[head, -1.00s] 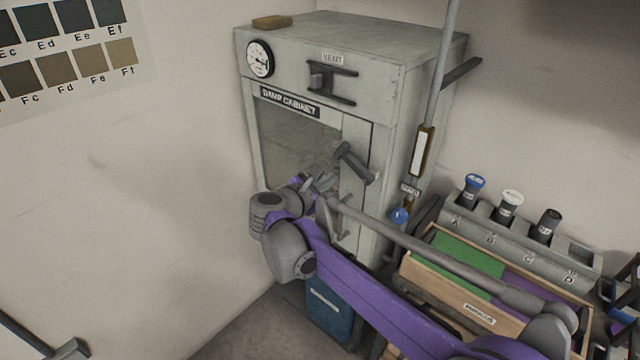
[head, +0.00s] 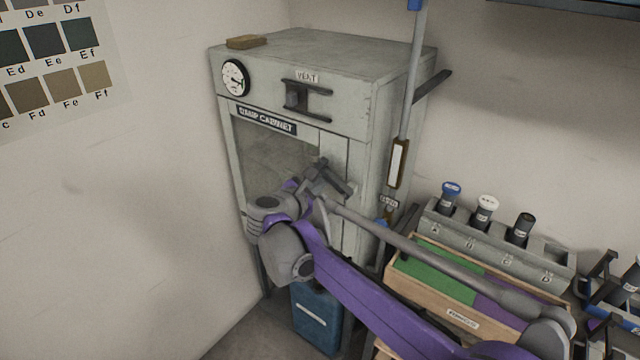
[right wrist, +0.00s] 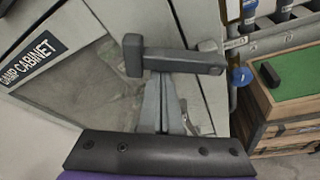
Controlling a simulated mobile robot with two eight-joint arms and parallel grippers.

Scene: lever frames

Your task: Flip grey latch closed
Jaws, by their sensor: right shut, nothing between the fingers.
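The grey latch (head: 338,183) is a bar-shaped lever on the door edge of the damp cabinet (head: 362,120). It slants down to the right in the head view, partly covered by my right gripper (head: 318,176). In the right wrist view the latch (right wrist: 188,62) shows as a dark bar with a thicker block at its left end. My right gripper (right wrist: 163,82) is shut and empty, its fingertips right at the bar's lower side. I cannot tell whether they touch it. My left gripper is not in view.
A vent handle (head: 310,97) and a gauge (head: 236,78) are on the cabinet's upper front. To the right stand a wooden box with a green panel (head: 440,257) and a grey rack (head: 500,243) with capped tubes. A blue bin (head: 315,318) is below.

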